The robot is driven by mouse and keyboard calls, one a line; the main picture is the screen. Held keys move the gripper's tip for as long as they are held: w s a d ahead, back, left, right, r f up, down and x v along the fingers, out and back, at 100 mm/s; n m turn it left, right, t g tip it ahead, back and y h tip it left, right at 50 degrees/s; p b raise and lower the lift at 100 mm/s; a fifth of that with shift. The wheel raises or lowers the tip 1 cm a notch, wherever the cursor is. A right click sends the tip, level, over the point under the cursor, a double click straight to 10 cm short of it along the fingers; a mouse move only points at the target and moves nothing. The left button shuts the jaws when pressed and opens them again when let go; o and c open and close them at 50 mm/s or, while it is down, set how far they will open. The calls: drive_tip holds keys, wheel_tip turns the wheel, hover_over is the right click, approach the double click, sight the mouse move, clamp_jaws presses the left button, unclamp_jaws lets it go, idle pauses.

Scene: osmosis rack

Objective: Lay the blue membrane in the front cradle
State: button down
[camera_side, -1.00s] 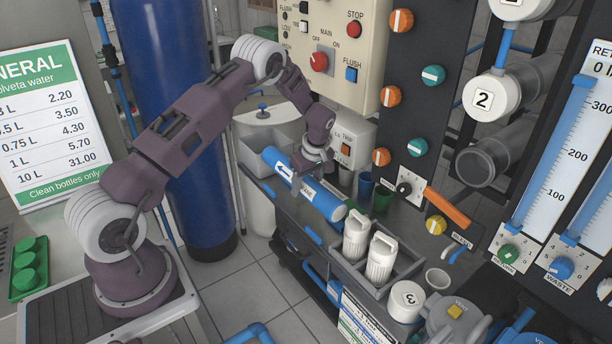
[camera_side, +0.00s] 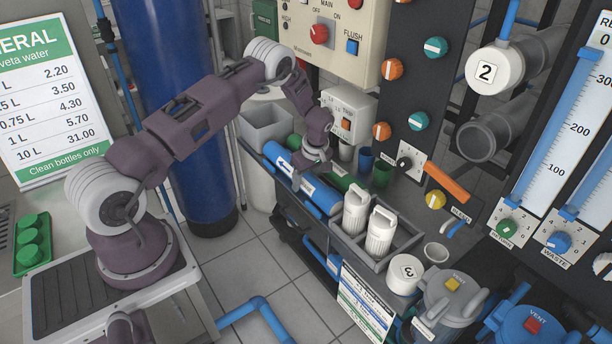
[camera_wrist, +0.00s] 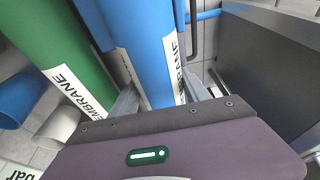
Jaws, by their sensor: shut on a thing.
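The blue membrane (camera_side: 300,181), a long tube with a white arrow label, lies lengthwise along the front edge of the grey bench in the side view. My gripper (camera_side: 314,168) is above its middle, shut on it. In the wrist view the blue membrane (camera_wrist: 143,35) runs between my gripper's two fingers (camera_wrist: 160,98). A green membrane (camera_wrist: 55,55) lies parallel on its left there; in the side view the green membrane (camera_side: 341,181) shows partly behind the blue one. The front cradle is hidden under the blue membrane, and I cannot tell whether the tube touches it.
Two white filter canisters (camera_side: 368,222) stand in a tray close to the blue membrane's near end. Blue and green cups (camera_side: 381,173) stand behind. A grey bin (camera_side: 265,127) is at the far end. A control panel (camera_side: 335,35) rises behind the bench.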

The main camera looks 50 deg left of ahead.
drive_tip(key=shift+c, duration=2.2)
unclamp_jaws()
drive_tip(key=s+d+r+m+t, duration=0.15)
drive_tip(key=d+r, duration=0.25)
drive_tip(key=r, duration=0.6)
drive_tip(key=s+d+r+m+h, duration=0.1)
drive_tip(key=s+d+r+m, duration=0.25)
drive_tip(key=r, duration=0.65)
drive_tip(key=s+d+r+m+t, duration=0.15)
drive_tip(key=d+r, duration=0.35)
drive_tip(key=r, duration=0.6)
drive_tip(key=s+d+r+m+t+h, duration=0.1)
drive_tip(key=s+d+r+m, duration=0.5)
drive_tip(key=s, duration=0.4)
drive_tip(key=s+d+m+t, duration=0.1)
drive_tip(key=s+d+m, duration=0.1)
drive_tip(key=s, duration=0.5)
drive_tip(key=s+d+m+h, duration=0.1)
drive_tip(key=s+d+m, duration=0.2)
drive_tip(key=s, duration=0.5)
drive_tip(key=shift+s+r+t, duration=0.25)
drive_tip(key=shift+r+t, duration=0.15)
drive_tip(key=shift+r, duration=0.05)
